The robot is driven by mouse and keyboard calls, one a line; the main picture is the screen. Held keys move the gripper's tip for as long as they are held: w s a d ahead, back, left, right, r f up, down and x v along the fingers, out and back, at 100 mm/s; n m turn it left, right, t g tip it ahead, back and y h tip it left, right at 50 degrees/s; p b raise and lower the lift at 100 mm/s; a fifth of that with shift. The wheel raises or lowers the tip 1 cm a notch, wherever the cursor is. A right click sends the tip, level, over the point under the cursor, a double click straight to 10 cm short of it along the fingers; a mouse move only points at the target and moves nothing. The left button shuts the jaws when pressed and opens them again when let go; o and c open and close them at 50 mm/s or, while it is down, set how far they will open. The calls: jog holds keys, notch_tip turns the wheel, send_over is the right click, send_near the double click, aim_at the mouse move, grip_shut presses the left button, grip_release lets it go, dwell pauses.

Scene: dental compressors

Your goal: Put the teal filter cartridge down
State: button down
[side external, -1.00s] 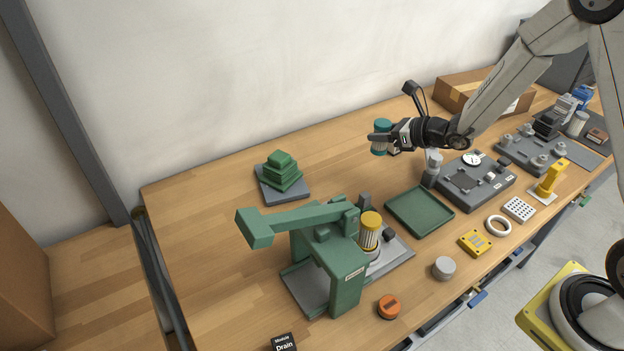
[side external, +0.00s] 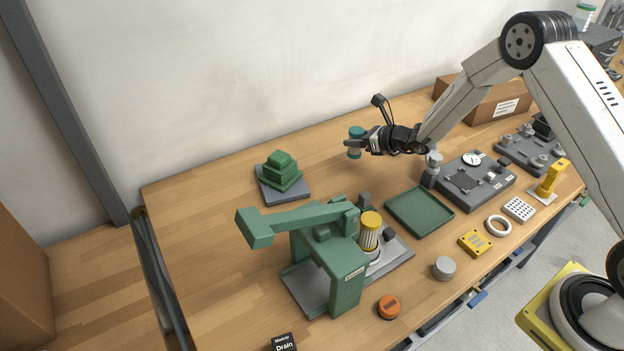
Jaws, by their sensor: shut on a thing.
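The teal filter cartridge (side external: 356,132) has a teal cap and a paler ribbed body. It is upright in my gripper (side external: 358,145), whose fingers are shut on it. My gripper reaches in from the right and holds the cartridge over the back part of the wooden bench. How high it hangs above the wood is hard to tell from this one view. One finger hides part of the cartridge's middle.
A green press-like fixture (side external: 347,280) with a yellow-capped cartridge (side external: 369,231) stands in front. An empty green tray (side external: 420,213) lies to its right, near a grey plate with a gauge (side external: 472,160). Stacked green blocks (side external: 282,172) sit left. Bare wood lies between.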

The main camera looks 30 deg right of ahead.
aim_at(354, 149)
jog(key=shift+w+f, duration=0.3)
jog(key=shift+f, duration=1.55)
jog(key=shift+f, duration=0.1)
jog(key=shift+c, duration=0.7)
grip_release()
jog(key=v, duration=1.2)
